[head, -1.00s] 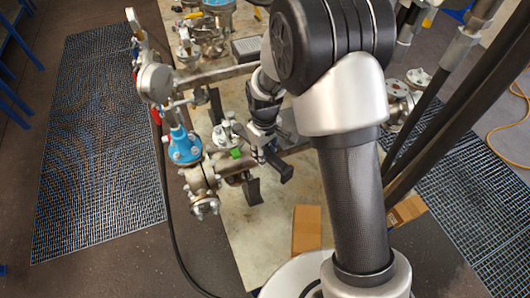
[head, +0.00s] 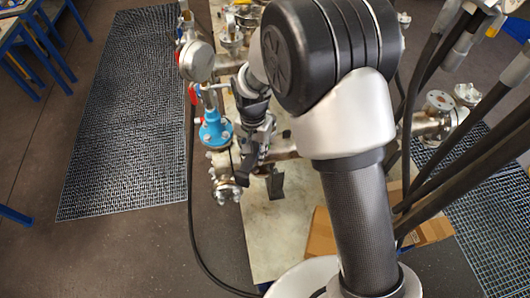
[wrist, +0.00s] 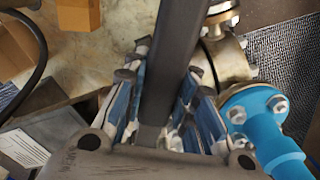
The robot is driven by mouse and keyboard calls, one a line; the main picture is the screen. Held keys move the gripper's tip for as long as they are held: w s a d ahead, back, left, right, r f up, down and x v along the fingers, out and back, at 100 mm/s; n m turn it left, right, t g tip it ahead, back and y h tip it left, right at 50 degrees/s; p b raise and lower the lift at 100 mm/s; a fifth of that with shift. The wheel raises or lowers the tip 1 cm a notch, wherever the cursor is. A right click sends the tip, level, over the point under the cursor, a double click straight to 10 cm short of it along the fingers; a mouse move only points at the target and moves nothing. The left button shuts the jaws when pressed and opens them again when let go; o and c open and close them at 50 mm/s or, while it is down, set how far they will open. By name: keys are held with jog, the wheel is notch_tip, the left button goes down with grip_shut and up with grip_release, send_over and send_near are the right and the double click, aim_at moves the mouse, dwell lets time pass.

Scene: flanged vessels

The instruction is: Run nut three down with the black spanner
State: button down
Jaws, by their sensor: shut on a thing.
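My gripper (wrist: 158,100) is shut on the black spanner (wrist: 160,55), a dark bar running up between the blue-padded fingers in the wrist view. In the head view my gripper (head: 254,146) is beside the pipework, with the dark spanner (head: 246,166) below it. A blue flanged fitting (head: 214,132) is just left of my gripper. In the wrist view the blue flange (wrist: 254,106) shows bolts and nuts to the right of the fingers. The spanner's far end is out of the wrist view. I cannot tell which nut is nut three.
A round metal housing (head: 197,62) stands above the blue fitting. A bolted end flange (head: 228,190) sits low at the left. A cardboard box (head: 322,236) lies on the bench (head: 280,240). A black hose (head: 193,210) hangs at the left. Floor grating (head: 120,130) lies beyond.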

jog(key=shift+d+r+p, duration=0.1)
jog(key=shift+r+p, duration=1.6)
jog(key=shift+r, duration=0.95)
